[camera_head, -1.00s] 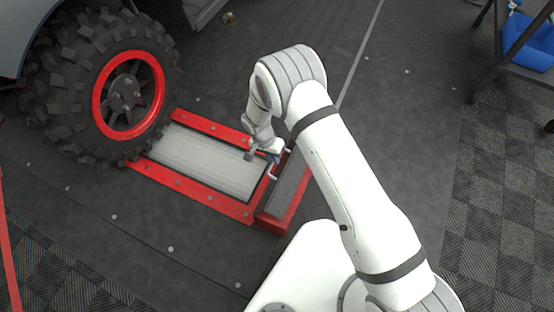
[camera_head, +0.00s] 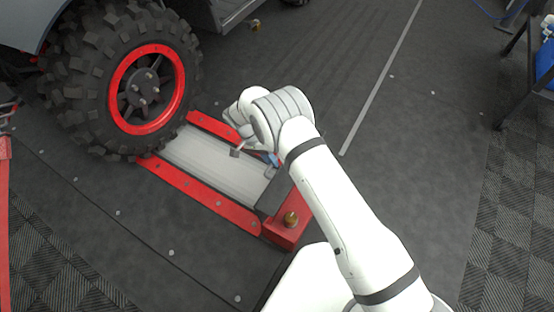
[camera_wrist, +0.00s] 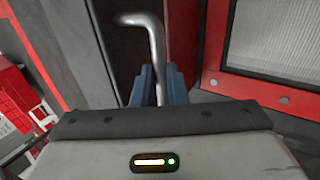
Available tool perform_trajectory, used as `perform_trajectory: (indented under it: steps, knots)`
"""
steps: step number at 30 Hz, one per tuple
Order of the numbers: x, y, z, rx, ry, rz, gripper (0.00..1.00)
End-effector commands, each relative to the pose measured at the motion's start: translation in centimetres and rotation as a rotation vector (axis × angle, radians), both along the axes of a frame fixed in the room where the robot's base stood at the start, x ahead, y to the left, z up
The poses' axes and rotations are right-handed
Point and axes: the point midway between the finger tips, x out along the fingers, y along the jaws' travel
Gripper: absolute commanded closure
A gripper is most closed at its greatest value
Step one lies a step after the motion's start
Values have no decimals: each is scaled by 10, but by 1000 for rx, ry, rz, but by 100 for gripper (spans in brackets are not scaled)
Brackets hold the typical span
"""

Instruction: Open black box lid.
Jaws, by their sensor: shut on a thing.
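The black lid (camera_head: 271,196) of the red box (camera_head: 284,232) stands raised and tilted toward the roller plate. The box's front end is uncovered, and a brass-coloured round part (camera_head: 291,219) shows there. My gripper (camera_head: 271,158) is at the lid's far part, partly hidden by my arm. In the wrist view, my gripper's blue fingers (camera_wrist: 157,86) are shut on a bent metal handle (camera_wrist: 152,40). The dark lid panel (camera_wrist: 118,45) lies beside the handle. Most of the box's inside is hidden by my arm.
The red-framed roller plate (camera_head: 222,170) lies left of the box, with a large off-road tyre (camera_head: 115,85) at its far end. Dark floor (camera_head: 400,150) is clear to the right. A dark metal stand (camera_head: 525,85) is at the far right.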

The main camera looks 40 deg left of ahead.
Motion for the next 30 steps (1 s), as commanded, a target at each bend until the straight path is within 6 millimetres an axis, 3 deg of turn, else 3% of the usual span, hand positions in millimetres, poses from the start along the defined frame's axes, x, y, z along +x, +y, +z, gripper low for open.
perform_trajectory:
  steps: [12,13,21,30]
  knots:
    - [-1,-4,-2,-17,10,-13,100]
    - [-1,-4,-2,-17,10,-13,87]
    - [3,-4,-1,-10,6,-15,66]
    - [5,-1,6,-6,4,-16,66]
